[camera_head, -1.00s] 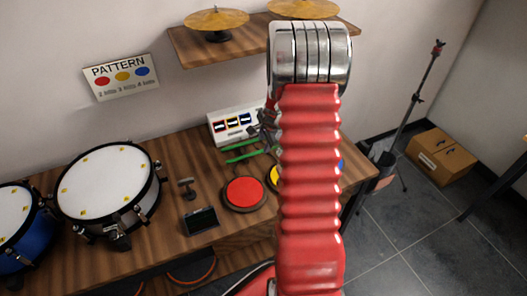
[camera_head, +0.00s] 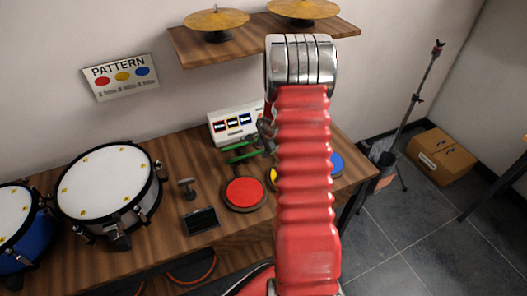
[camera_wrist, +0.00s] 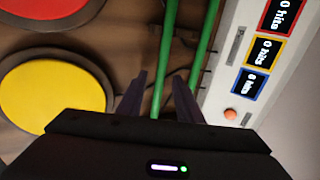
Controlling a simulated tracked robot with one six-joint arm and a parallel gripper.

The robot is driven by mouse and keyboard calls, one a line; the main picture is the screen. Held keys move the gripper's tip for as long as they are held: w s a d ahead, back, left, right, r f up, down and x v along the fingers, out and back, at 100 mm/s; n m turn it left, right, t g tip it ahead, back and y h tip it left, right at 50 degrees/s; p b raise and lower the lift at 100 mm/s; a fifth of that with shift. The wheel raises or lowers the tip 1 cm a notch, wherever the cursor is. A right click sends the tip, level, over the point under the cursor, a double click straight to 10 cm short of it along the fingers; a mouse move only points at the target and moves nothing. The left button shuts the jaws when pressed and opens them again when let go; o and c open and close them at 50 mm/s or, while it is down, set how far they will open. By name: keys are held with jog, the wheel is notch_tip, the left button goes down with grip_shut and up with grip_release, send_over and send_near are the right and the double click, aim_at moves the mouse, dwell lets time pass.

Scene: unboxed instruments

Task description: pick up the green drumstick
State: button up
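Two green drumsticks lie side by side on the wooden table in front of the white counter box. In the wrist view, one green drumstick (camera_wrist: 164,55) runs between the fingers of my gripper (camera_wrist: 159,78). The other green drumstick (camera_wrist: 200,45) passes by the right finger, which covers part of it. The fingers are apart, and I see no grip on either stick. In the head view the green drumsticks (camera_head: 240,157) show only in part, left of my red arm. My gripper is mostly hidden behind the arm there.
A red pad (camera_head: 244,192) and a yellow pad (camera_wrist: 55,95) lie close by. A blue pad (camera_head: 336,164) is right of my arm. The white counter box (camera_head: 236,124) stands behind the sticks. A snare drum (camera_head: 105,182) and a dark small device (camera_head: 201,220) are left.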

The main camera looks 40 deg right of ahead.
jog(key=shift+c, duration=0.3)
grip_shut()
dwell(0.5)
